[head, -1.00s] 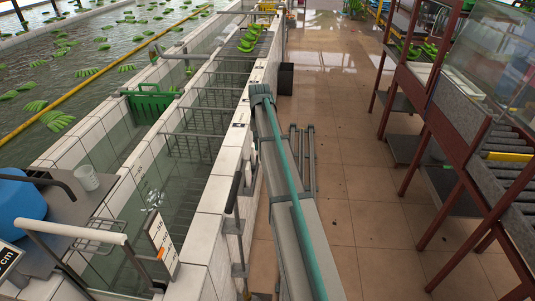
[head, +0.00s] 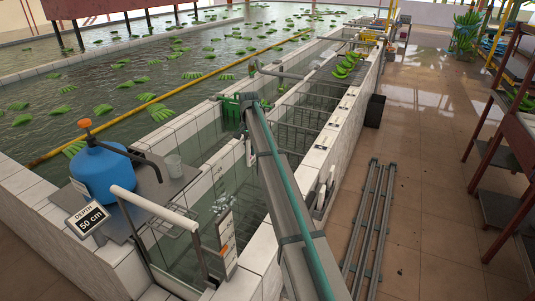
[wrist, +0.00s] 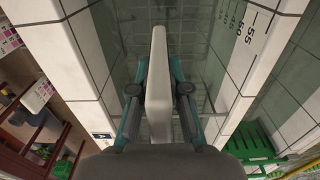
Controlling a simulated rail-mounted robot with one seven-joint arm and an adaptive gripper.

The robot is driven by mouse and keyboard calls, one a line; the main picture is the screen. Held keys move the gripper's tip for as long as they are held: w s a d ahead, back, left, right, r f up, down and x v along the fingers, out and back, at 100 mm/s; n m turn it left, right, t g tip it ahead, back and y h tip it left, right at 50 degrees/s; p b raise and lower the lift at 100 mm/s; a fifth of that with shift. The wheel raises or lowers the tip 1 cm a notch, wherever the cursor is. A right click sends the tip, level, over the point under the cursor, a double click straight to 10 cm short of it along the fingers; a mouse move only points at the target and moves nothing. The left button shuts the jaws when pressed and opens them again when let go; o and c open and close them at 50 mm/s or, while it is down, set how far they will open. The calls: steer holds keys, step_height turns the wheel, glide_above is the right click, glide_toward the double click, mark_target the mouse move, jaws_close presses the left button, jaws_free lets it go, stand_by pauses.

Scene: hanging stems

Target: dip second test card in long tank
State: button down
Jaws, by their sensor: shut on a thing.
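My gripper (wrist: 158,72) is shut on a white, narrow slab (wrist: 158,95), seen nearly edge-on in the wrist view; I take it to be the test card. Its printed face does not show. The long tank (head: 267,222) is the narrow, white-tiled, water-filled channel in the head view. My arm reaches across its near wall, and the gripper is over the channel. In the wrist view the slab stands out against the tank's tiles and water (wrist: 200,45). I cannot tell whether its lower end touches the water. The gripper is mostly hidden by my arm in the head view.
A depth scale (wrist: 247,35) marks a tank wall. A green crate (head: 231,108) stands at the channel, also seen in the wrist view (wrist: 255,142).

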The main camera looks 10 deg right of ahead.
step_height(320, 180, down, 23)
steer(key=a+b, duration=0.2)
steer(key=b, duration=0.7)
steer(key=shift+w, duration=0.4)
stand_by(0.4)
stand_by(1.4)
step_height(320, 180, up, 27)
steer(key=p, duration=1)
stand_by(0.6)
stand_by(1.0)
